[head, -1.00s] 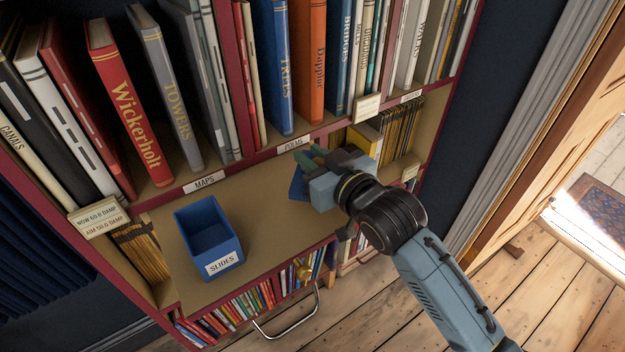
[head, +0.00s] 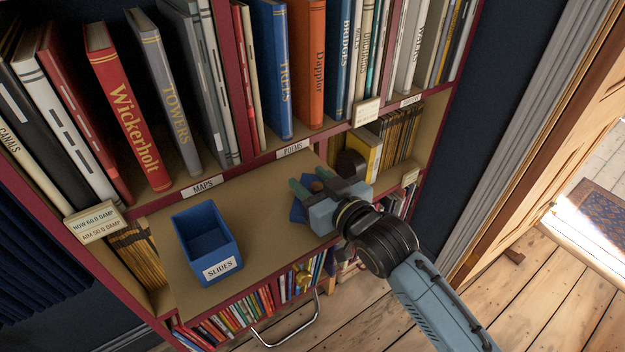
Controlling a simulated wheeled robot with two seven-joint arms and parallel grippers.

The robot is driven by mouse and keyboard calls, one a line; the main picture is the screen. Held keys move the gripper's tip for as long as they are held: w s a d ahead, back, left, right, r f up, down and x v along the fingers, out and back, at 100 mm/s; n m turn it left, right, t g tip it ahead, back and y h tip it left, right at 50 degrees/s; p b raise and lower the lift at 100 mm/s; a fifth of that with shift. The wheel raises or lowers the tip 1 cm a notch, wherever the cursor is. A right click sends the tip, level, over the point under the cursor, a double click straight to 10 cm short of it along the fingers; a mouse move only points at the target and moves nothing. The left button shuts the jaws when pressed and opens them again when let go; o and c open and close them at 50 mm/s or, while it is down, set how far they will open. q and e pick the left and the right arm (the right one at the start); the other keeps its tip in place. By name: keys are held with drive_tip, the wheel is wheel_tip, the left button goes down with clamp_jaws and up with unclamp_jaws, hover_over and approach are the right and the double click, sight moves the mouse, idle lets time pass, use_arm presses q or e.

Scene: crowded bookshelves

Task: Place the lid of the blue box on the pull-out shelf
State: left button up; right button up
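The open blue box (head: 208,237), labelled SLIDES, stands upright on the left part of the pull-out shelf (head: 262,200). My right gripper (head: 308,184) is over the right part of this shelf, with its green-tipped fingers pointing left. The blue lid (head: 297,211) is just below the fingers, mostly hidden by the gripper. A small brown knob shows by the fingers. I cannot tell whether they grip it, or whether the lid rests flat on the shelf. My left gripper is out of view.
Tall books stand on the shelf above, behind a MAPS label (head: 203,187) and a POEMS label (head: 293,149). A yellow book (head: 367,152) is behind my gripper. Small books fill the space below the pull-out shelf. Bare shelf lies between box and lid.

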drive_tip(key=shift+r, duration=0.25)
drive_tip(key=v, duration=1.2)
drive_tip(key=shift+f+p, duration=0.2)
drive_tip(key=shift+p, duration=0.25)
